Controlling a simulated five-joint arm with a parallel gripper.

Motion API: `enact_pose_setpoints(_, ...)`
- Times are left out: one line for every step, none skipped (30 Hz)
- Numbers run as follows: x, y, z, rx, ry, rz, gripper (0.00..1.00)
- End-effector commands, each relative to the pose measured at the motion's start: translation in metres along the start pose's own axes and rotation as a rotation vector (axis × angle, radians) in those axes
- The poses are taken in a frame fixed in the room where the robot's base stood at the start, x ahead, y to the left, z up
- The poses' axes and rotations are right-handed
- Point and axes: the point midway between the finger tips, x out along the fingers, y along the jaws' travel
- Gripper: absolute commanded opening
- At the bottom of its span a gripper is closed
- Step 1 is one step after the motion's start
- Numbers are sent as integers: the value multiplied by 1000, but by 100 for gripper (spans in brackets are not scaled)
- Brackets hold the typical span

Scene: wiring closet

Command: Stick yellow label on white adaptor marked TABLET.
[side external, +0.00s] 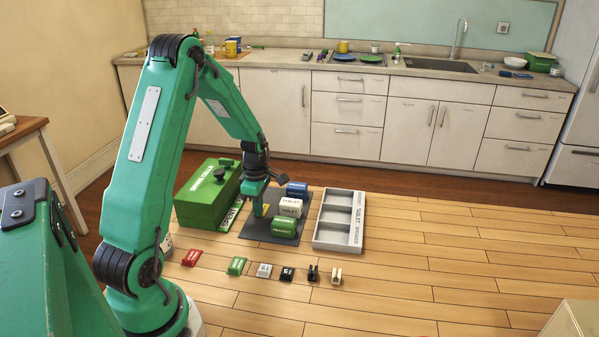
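The white adaptor (290,208) marked TABLET sits on a dark grey mat (256,232), between a blue adaptor (297,188) behind it and a green adaptor (284,228) in front. I cannot make out a yellow label in this view.
A grey three-compartment tray (316,238) lies right of the mat. Small pieces, including red (192,257), green (236,266) and white (264,270), line the floor in front.

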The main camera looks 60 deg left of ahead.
Motion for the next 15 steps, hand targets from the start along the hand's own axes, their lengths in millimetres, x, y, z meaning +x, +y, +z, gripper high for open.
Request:
enact_pose_setpoints(0,0,0,0,0,0,0)
enact_pose_setpoints(-1,0,0,0,0,0,0)
enact_pose_setpoints(-1,0,0,0,0,0,0)
enact_pose_setpoints(-1,0,0,0,0,0,0)
enact_pose_setpoints(-2,0,0,0,0,0,0)
enact_pose_setpoints(-2,0,0,0,0,0,0)
enact_pose_setpoints(-3,-1,0,0,0,0,0)
enact_pose_setpoints(-3,-1,0,0,0,0,0)
enact_pose_setpoints(-4,-1,0,0,0,0,0)
enact_pose_setpoints(-4,-1,0,0,0,0,0)
enact_pose_setpoints(-4,-1,0,0,0,0,0)
enact_pose_setpoints(-5,-1,0,0,0,0,0)
enact_pose_setpoints(-6,-1,0,0,0,0,0)
enact_pose_setpoints(-6,-2,0,0,0,0,0)
enact_pose_setpoints(-6,-2,0,0,0,0,0)
